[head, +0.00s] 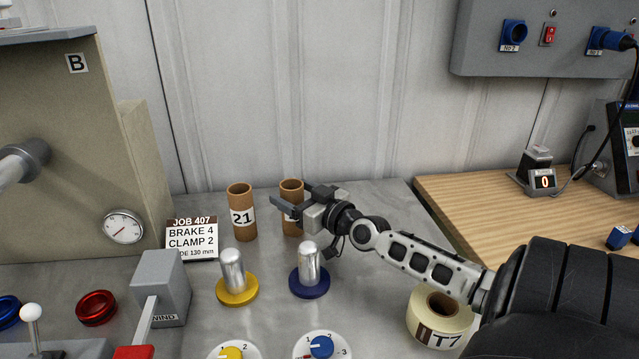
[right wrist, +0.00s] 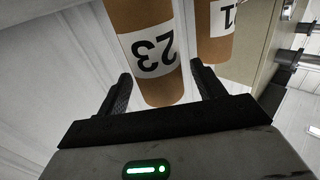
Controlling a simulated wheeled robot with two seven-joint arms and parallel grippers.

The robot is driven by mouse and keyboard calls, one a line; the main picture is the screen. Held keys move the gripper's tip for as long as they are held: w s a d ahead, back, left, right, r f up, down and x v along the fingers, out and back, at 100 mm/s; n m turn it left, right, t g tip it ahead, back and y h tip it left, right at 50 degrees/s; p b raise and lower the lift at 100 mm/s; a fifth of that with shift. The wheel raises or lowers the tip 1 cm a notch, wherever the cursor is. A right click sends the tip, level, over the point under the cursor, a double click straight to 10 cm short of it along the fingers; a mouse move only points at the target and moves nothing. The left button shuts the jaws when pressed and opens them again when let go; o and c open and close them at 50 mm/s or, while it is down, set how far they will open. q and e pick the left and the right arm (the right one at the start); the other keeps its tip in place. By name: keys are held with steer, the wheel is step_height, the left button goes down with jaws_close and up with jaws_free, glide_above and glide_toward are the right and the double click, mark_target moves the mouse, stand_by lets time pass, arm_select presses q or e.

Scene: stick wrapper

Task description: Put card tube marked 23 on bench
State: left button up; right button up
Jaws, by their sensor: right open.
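The card tube marked 23 (head: 291,189) stands upright on the grey machine top in the head view, its label partly hidden by my right gripper. In the right wrist view the tube (right wrist: 150,60) shows its 23 label upside down, between the two fingers. My right gripper (head: 294,205) is open around the tube; I cannot tell whether a finger touches it. The bench (head: 480,195) is the wooden top at the right. My left gripper is not in view.
The tube marked 21 (head: 242,211) stands just left, close to my gripper. Metal posts on a yellow base (head: 238,290) and a blue base (head: 310,285) stand in front. A T7 roll (head: 440,318) lies near my right arm. The bench's left part is clear.

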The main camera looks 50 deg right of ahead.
steer(key=s+b, duration=0.1)
steer(key=s, duration=0.8)
steer(key=shift+w+r, duration=0.1)
stand_by(0.4)
